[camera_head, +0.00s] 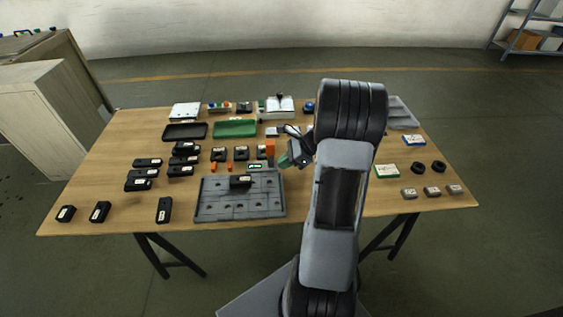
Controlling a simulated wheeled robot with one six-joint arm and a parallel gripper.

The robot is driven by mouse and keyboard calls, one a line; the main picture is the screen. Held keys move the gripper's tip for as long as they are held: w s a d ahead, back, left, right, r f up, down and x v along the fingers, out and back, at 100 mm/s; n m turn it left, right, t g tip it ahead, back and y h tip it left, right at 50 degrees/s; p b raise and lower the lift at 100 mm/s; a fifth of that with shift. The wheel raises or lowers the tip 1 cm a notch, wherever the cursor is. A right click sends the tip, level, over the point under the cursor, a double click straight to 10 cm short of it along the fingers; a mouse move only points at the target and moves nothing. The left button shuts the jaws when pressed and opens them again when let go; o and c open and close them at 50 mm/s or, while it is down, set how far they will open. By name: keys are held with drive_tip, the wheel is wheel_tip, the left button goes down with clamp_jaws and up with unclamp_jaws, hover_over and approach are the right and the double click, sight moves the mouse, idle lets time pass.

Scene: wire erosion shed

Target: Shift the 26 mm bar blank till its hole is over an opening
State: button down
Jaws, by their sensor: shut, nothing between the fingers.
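A dark block with a white label (240,182) sits on the grey fixture plate (265,207), near its upper middle. The plate has rows of small dark openings. The block covers part of the plate, so what lies under it is hidden. Its label is too small to read, so I cannot confirm it is the 26 mm bar blank, and I cannot make out its hole. My gripper (284,161) is shut and empty, above and to the right of the block in the picture and apart from it.
Several similar dark labelled blocks (138,185) lie left of the plate. A black tray (185,132) and a green tray (235,129) stand behind. Small orange pieces (229,167) and a green display (255,166) sit just beyond the plate. My arm hides the table's right-centre.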

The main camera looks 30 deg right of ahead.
sight(259, 180)
drive_tip(key=x, duration=0.6)
drive_tip(key=shift+a+f, duration=0.25)
drive_tip(key=shift+f, duration=0.05)
drive_tip(key=shift+w+a, duration=0.65)
drive_tip(key=shift+a, duration=0.3)
drive_tip(key=shift+w+a, duration=0.5)
drive_tip(key=shift+a, duration=0.35)
